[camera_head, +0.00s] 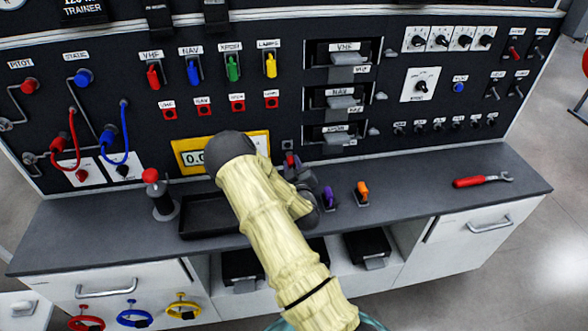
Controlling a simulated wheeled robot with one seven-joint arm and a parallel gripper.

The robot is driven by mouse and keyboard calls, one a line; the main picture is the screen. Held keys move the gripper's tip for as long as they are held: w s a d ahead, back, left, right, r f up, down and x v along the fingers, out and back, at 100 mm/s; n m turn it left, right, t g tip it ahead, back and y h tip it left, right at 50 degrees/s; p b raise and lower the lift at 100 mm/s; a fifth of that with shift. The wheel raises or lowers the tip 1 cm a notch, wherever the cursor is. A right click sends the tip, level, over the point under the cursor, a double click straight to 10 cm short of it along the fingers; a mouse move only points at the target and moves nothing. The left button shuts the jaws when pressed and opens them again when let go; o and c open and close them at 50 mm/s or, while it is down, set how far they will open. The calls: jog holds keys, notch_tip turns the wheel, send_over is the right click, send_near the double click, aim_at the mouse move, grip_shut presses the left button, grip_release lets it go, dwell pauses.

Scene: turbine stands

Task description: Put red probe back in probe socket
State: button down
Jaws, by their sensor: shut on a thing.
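My gripper (302,172) is in front of the lower middle of the dark panel, just above the bench and right of the yellow meter. It is shut on a small red piece (291,160), which I take to be the red probe. Only a bit of red shows; my forearm and gripper hide the rest. A small light-rimmed fitting (287,145) on the panel is just above the red piece. I cannot tell whether it is the probe socket or whether the red piece touches it. The yellow-framed meter (190,158) is partly hidden behind my arm.
A purple piece (328,196) and an orange piece (362,190) stand on the bench close right of my gripper. A dark tray (190,222) and a red-knobbed lever (160,192) are to the left. A red-handled tool (475,182) lies at the right. Bench between orange piece and tool is clear.

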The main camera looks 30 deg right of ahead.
aim_at(291, 154)
jog(key=shift+w, duration=0.6)
jog(key=shift+w+d, duration=0.3)
jog(key=shift+d+r, duration=0.1)
jog(key=shift+w+b, duration=0.1)
jog(key=shift+b, duration=0.3)
jog(key=shift+b+x, duration=0.7)
jog(key=shift+x, duration=0.1)
dwell(0.6)
